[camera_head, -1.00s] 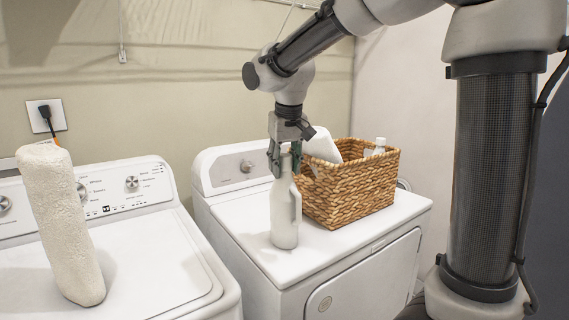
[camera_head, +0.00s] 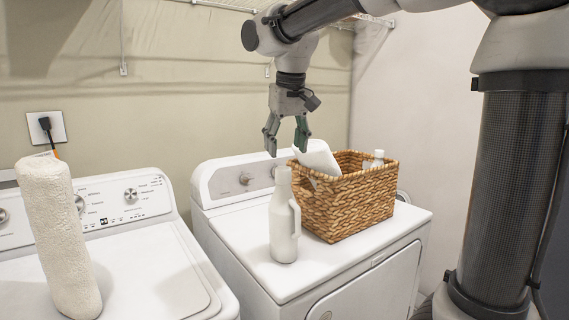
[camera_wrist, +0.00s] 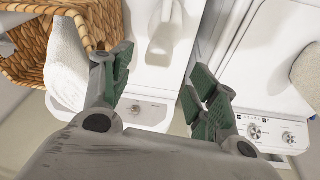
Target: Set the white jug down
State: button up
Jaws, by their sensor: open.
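The white jug (camera_head: 284,222) stands upright on top of the right-hand white machine (camera_head: 240,222), left of the wicker basket. My gripper (camera_head: 287,148) is open and empty above the jug, its fingers spread and apart from the jug's neck. In the wrist view, the jug (camera_wrist: 164,35) shows beyond the gap between the open fingers (camera_wrist: 160,92). Nothing is held between the fingers.
A wicker basket (camera_head: 350,205) holding a white cloth (camera_head: 318,158) and a white-capped bottle (camera_head: 377,159) stands right of the jug. A rolled cream towel (camera_head: 58,240) stands on the left machine (camera_head: 150,265). A gap separates the machines.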

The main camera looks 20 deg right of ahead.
jog(key=s+d+f, duration=0.3)
jog(key=s+d, duration=0.8)
jog(key=s, duration=0.2)
jog(key=s+d+f+m+t, duration=0.1)
jog(key=s+d+f, duration=0.3)
jog(key=s+f, duration=0.5)
jog(key=shift+s+f, duration=0.2)
jog(key=shift+s, duration=0.65)
